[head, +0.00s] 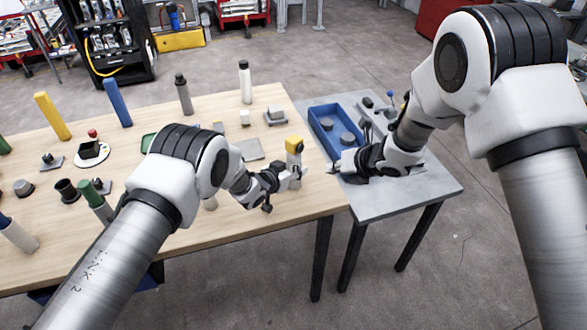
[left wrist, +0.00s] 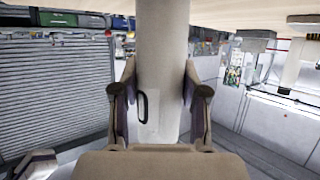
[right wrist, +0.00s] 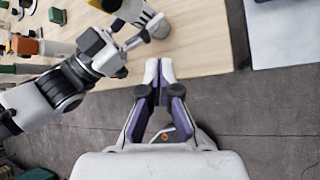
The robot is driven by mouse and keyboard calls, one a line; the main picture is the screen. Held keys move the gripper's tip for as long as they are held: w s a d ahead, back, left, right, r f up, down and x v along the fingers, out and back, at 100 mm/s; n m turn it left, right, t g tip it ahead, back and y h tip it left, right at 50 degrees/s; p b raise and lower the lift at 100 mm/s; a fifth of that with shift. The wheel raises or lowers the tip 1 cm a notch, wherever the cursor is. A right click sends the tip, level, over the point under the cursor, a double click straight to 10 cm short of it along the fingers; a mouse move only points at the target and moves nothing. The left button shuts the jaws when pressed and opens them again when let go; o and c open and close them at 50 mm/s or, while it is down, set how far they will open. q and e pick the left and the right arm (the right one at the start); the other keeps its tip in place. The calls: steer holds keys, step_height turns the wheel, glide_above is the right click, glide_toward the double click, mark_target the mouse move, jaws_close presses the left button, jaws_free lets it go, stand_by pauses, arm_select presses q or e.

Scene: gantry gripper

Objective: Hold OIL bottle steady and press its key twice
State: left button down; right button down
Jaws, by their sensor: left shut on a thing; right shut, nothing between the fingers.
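My left gripper (head: 298,178) is shut on a pale bottle (left wrist: 163,60) at the right front part of the wooden table. The bottle stands between both fingers and fills the middle of the left wrist view. A yellow top (head: 294,145) shows above the left gripper in the head view. No OIL label is readable, and the key cannot be made out clearly. My right gripper (right wrist: 158,78) is shut and empty, to the right of the bottle and apart from it. It also shows in the head view (head: 338,166), by the gap between the two tables.
The wooden table (head: 225,225) carries a white bottle with a black cap (head: 245,85), a grey bottle (head: 184,97) and several small parts. A blue tray (head: 322,127) sits on the grey side table (head: 400,200). The wooden table's front edge is near the left gripper.

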mark_target(299, 155)
steer(key=w+a, duration=0.5)
steer(key=a, duration=0.1)
steer(key=shift+w, duration=0.3)
stand_by(1.0)
steer(key=shift+w+a, duration=0.25)
steer(key=shift+w, duration=0.05)
stand_by(0.3)
steer(key=shift+s+d, duration=0.3)
steer(key=s+d, duration=0.4)
steer(key=shift+d, duration=0.2)
steer(key=shift+s, duration=0.1)
stand_by(1.8)
